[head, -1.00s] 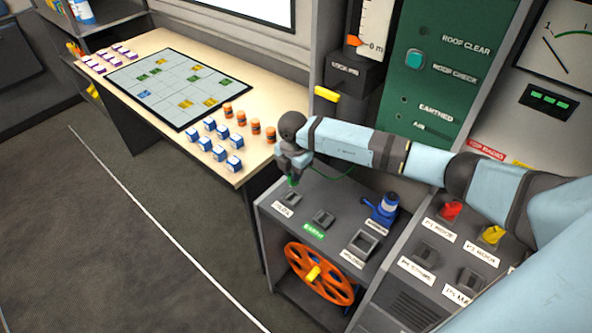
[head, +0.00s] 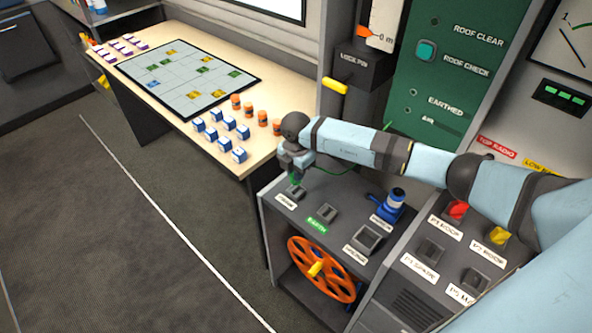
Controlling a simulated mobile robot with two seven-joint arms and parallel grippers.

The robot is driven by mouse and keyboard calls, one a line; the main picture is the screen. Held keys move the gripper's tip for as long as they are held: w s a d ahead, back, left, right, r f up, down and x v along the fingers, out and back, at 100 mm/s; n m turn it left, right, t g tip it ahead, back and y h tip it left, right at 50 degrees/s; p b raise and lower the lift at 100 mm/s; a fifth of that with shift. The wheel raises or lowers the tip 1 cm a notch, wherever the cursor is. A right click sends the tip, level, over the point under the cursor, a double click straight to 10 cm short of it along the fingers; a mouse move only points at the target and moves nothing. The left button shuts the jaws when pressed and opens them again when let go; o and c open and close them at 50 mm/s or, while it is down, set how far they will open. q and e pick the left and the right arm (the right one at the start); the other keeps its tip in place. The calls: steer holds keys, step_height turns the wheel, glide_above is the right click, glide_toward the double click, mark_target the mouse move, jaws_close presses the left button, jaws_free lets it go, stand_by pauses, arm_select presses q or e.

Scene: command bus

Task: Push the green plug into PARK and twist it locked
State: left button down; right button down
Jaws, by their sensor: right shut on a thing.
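The green plug (head: 295,180) shows as a small bit of green under my right gripper (head: 294,174). My right gripper is shut on it, pointing down over the far-left socket (head: 291,194) of the grey console. The white label (head: 286,203) in front of this socket is too blurred to read surely. The plug's lower end is at the socket; I cannot tell how deep it sits or whether it is turned. A thin green cable (head: 345,171) trails off to the right behind my forearm. My left gripper is out of view.
The console (head: 345,217) also bears a socket with a green EARTH label (head: 317,224), a larger socket (head: 367,237) and a blue plug (head: 389,206). An orange wheel (head: 321,270) sits below. Red (head: 458,210) and yellow (head: 499,236) plugs stand at right.

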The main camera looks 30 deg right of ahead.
steer(key=shift+f+b, duration=0.6)
steer(key=shift+f, duration=0.8)
stand_by(0.4)
steer(key=shift+f+b, duration=0.45)
steer(key=shift+f, duration=0.45)
stand_by(0.5)
stand_by(0.4)
steer(key=shift+r+m+p, duration=0.1)
steer(key=shift+m+p, duration=1.1)
steer(key=shift+m, duration=0.8)
